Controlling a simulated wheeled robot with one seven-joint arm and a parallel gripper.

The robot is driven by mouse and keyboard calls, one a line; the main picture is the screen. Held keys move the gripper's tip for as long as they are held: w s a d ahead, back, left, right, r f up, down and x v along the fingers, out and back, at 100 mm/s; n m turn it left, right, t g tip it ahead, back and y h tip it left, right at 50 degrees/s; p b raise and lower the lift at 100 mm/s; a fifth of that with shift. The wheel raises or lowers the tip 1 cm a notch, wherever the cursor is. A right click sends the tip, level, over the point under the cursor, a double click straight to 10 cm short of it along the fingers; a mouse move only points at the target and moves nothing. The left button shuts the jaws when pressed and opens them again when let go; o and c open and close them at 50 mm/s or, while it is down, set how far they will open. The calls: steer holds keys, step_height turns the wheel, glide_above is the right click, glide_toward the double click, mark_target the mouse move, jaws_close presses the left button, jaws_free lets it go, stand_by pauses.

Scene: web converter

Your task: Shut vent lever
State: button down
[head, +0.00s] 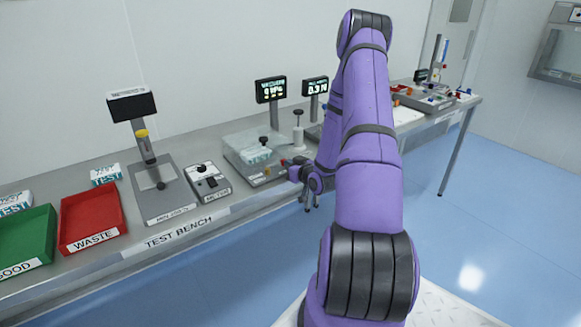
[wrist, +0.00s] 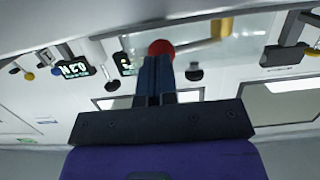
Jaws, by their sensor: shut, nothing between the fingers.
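The vent lever shows in the wrist view as a pale rod (wrist: 193,45) between a red ball knob (wrist: 160,47) and a brass-coloured fitting (wrist: 221,27). In the head view a small red spot at the front of the clear chamber (head: 255,150) looks like the same knob (head: 283,162). My gripper (head: 312,207) is in front of the bench edge, right of the chamber. In the wrist view my gripper's fingers (wrist: 157,62) are together and empty, their tips overlapping the lower side of the knob in the picture. I cannot tell whether they touch it.
The wrist picture is upside down. A small device (head: 208,181), a scale-like stand (head: 165,203), a red waste tray (head: 91,214) and a green tray (head: 25,243) lie to the left. Floor (head: 455,215) is clear at right.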

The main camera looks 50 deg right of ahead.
steer(key=shift+w+d, duration=0.5)
steer(key=shift+w, duration=0.1)
steer(key=shift+s, duration=0.15)
steer(key=v, duration=1)
steer(key=shift+s, duration=0.35)
steer(key=shift+r, duration=0.15)
